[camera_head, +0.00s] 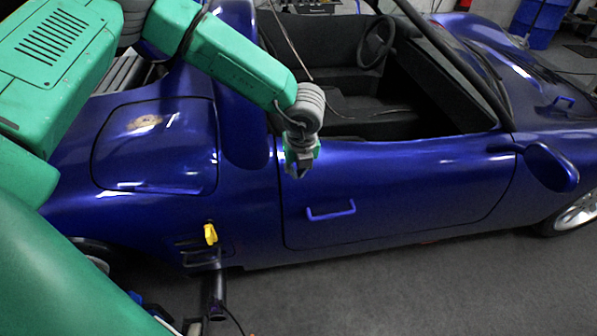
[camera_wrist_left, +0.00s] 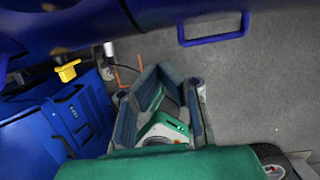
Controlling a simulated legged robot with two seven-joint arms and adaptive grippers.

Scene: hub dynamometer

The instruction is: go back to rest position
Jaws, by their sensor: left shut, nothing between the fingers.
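My left gripper (camera_head: 298,168) hangs in front of the blue car's side in the head view, at the end of my green arm that comes in from the left. It is shut and empty, fingers pointing down, above and left of the blue door handle (camera_head: 331,211). I cannot tell whether it touches the car, but no contact shows. In the left wrist view, the door handle (camera_wrist_left: 214,38) is at the top right, apart from the gripper. My right gripper is in neither view.
The open blue car (camera_head: 390,185) fills the middle. A yellow part (camera_head: 210,234) sticks out of its lower side, and a side mirror (camera_head: 551,166) juts out at the right. Grey floor (camera_head: 420,295) is free in front. A blue barrel (camera_head: 540,20) stands at the back right.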

